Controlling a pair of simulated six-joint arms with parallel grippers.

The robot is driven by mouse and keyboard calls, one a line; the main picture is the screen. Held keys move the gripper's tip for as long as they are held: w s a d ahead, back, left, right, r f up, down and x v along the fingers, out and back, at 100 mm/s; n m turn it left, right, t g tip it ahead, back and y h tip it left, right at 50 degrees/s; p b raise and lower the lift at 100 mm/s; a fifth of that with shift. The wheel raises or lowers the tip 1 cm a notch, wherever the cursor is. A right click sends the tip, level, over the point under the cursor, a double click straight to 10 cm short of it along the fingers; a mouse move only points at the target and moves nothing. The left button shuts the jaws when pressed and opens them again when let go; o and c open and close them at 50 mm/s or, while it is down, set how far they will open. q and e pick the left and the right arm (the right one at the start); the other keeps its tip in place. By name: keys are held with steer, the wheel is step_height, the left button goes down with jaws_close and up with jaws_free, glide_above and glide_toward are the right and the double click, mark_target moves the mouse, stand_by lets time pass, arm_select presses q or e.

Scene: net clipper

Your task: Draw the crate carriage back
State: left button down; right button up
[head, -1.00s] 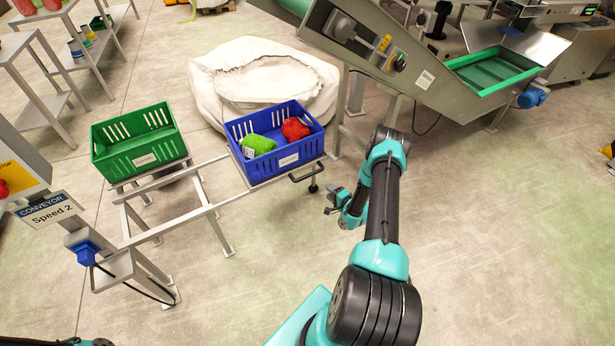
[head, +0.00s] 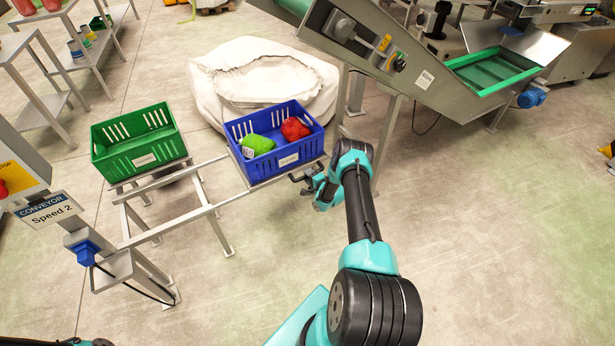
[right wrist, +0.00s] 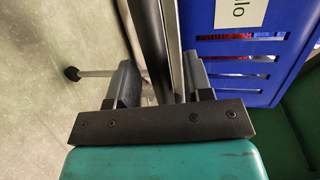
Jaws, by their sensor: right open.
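The crate carriage carries a blue crate (head: 268,166) with a green and a red net bag in it, at the right end of the rail frame (head: 180,228). The blue crate also shows at the right of the right wrist view (right wrist: 225,55). A dark handle (head: 293,179) sticks out from the carriage's right side, partly hidden by my gripper. My right gripper (head: 305,186) is at this handle. In the right wrist view the right gripper (right wrist: 160,80) is open, with a dark bar (right wrist: 152,45) between its fingers. I cannot tell whether they touch it. My left gripper is out of view.
A green crate (head: 140,148) stands at the left end of the frame. A white sack (head: 262,72) lies behind the blue crate. A metal conveyor (head: 400,60) rises at the right. A speed sign post (head: 48,210) stands at left. The floor at front right is clear.

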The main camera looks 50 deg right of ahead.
steer(key=shift+w+f, duration=0.1)
steer(key=shift+w, duration=0.4)
jaws_close()
